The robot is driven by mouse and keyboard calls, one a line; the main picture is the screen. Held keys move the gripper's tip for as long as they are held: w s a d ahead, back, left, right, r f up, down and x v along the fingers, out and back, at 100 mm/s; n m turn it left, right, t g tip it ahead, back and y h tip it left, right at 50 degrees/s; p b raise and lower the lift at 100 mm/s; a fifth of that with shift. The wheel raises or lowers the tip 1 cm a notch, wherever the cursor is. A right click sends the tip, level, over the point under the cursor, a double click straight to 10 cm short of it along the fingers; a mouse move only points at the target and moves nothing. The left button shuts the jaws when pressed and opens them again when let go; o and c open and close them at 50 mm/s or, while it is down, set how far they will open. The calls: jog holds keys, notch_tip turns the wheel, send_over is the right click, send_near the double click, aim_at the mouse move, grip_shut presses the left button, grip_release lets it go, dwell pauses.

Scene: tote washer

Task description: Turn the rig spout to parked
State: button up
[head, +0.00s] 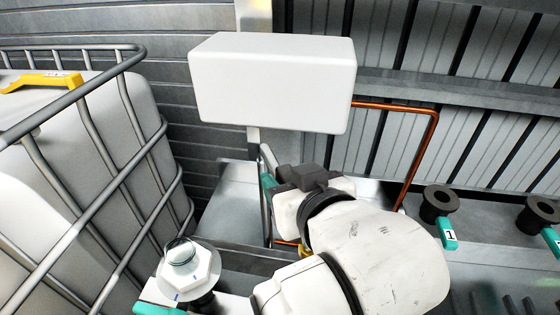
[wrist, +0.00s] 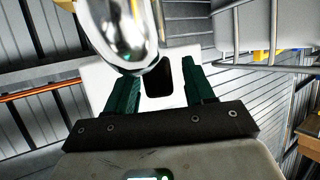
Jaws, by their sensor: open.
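A shiny chrome, rounded piece, which looks like the rig spout (wrist: 125,35), fills the upper left of the wrist view. Its lower end overlaps the left fingertip in the picture; I cannot tell whether they touch. My gripper (wrist: 158,72) has two green fingers standing apart, with nothing clearly held between them. In the head view my gripper (head: 268,182) is mostly hidden behind my own wrist; only a sliver of teal finger shows below the white box. I cannot make out the spout or its parked position in the head view.
A white box (head: 270,82) hangs above my wrist, with a copper pipe (head: 420,150) at its right. A caged white tank (head: 95,140) stands at the left. Dark round fittings with teal tags (head: 438,205) sit at the right. A white hexagonal fitting (head: 186,268) is in front.

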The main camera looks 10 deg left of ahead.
jog(key=shift+w+a, duration=0.1)
jog(key=shift+w, duration=0.15)
jog(key=shift+c, duration=0.3)
grip_shut()
